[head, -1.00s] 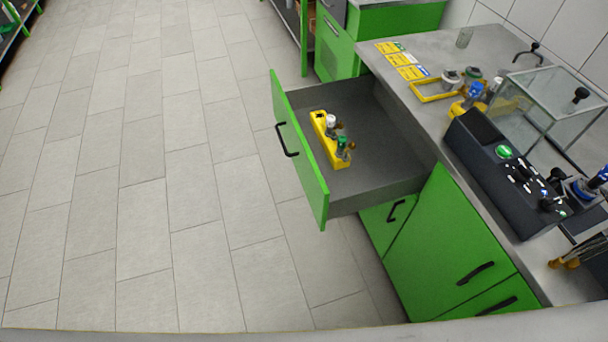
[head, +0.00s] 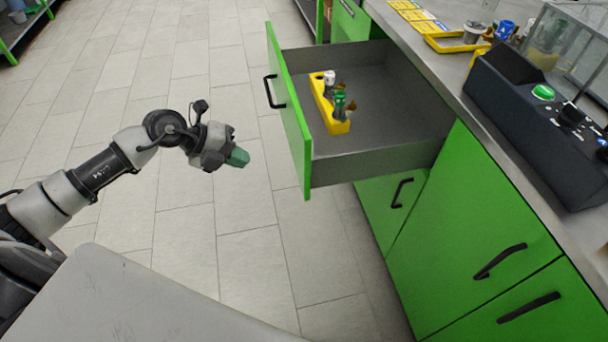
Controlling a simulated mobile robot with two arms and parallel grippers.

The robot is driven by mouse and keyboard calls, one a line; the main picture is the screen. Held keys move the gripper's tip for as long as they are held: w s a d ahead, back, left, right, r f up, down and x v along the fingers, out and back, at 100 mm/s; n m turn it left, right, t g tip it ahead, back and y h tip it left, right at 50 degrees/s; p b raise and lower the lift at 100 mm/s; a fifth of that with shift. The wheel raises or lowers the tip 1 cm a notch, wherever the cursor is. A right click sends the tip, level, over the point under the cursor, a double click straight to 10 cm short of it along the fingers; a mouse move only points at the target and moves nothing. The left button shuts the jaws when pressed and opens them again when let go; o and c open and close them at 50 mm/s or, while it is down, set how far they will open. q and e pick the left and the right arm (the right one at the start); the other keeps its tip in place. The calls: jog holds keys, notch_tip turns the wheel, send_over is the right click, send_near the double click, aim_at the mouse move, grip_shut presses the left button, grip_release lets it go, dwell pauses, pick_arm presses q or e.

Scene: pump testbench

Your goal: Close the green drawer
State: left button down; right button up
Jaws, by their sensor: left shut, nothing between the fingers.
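The green drawer (head: 290,115) is pulled far out of the cabinet, with its green front and black handle (head: 273,92) facing left. Inside it a yellow holder (head: 327,108) carries a white-topped part (head: 329,78) and a green-topped part (head: 340,97). My left gripper (head: 238,158) is shut and empty, with greenish fingertips. It is to the left of the drawer front, apart from it, lower in the picture than the handle. My right gripper is not in view.
The grey countertop carries a black control box (head: 525,115) with a green button, a yellow tray (head: 458,43) and a clear case. Closed green cabinet doors (head: 470,225) are below. The tiled floor left of the drawer is clear.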

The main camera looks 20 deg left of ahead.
aim_at(300, 172)
pick_arm(q)
jog(key=x, duration=0.3)
jog(key=r+x, duration=0.1)
jog(key=x, duration=0.3)
jog(key=w+d+x, duration=0.1)
jog(key=x, duration=0.3)
jog(key=shift+d+r, duration=0.2)
jog(key=shift+w+d, duration=0.3)
jog(key=shift+d, duration=0.1)
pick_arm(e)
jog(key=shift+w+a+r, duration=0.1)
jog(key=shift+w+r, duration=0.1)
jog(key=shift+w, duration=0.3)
